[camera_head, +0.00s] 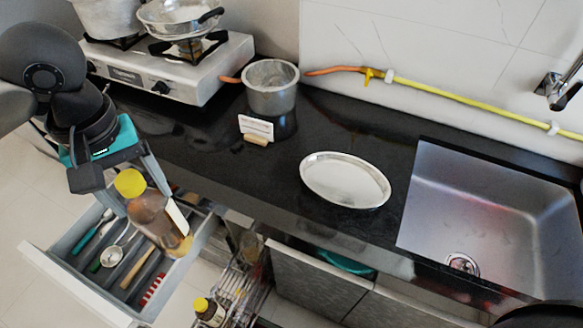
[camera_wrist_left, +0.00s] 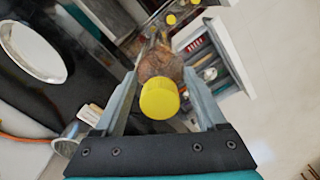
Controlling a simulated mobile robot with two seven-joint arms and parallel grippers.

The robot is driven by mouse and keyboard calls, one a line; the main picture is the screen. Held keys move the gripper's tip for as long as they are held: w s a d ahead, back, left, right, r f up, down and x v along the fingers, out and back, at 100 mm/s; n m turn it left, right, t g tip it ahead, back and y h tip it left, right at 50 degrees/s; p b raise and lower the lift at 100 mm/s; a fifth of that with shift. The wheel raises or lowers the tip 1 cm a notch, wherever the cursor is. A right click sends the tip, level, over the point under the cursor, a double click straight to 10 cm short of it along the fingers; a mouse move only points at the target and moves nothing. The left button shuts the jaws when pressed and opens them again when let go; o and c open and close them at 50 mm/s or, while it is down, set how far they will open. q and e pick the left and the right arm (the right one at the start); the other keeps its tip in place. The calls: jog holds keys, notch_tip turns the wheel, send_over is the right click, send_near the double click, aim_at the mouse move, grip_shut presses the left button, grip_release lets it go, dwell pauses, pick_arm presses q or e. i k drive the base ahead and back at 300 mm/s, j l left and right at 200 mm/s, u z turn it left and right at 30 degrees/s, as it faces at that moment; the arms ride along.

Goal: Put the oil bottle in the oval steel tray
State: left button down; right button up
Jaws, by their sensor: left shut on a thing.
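The oil bottle (camera_head: 153,217) has a yellow cap and a clear brownish body. My left gripper (camera_head: 143,193) is shut on it and holds it in the air above the open drawer, tilted in the head view. In the left wrist view the bottle (camera_wrist_left: 160,68) sits between the two fingers of the left gripper (camera_wrist_left: 163,85), cap towards the camera. The oval steel tray (camera_head: 345,181) lies empty on the black counter, right of the gripper and bottle. The tray (camera_wrist_left: 32,50) also shows at the upper left of the left wrist view. My right gripper is not seen.
An open cutlery drawer (camera_head: 75,284) and a pull-out wire rack (camera_head: 238,290) with another yellow-capped bottle (camera_head: 209,311) are below the counter. A steel pot (camera_head: 271,88) and small card stand (camera_head: 256,130) are behind-left of the tray. A sink (camera_head: 500,215) lies right. Counter around the tray is clear.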

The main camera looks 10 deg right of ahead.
aim_at(364, 191)
jog(key=z, duration=1.1)
jog(key=i+l+z, duration=0.15)
jog(key=z, duration=0.15)
jog(key=i+l+z, duration=0.3)
jog(key=k, duration=0.1)
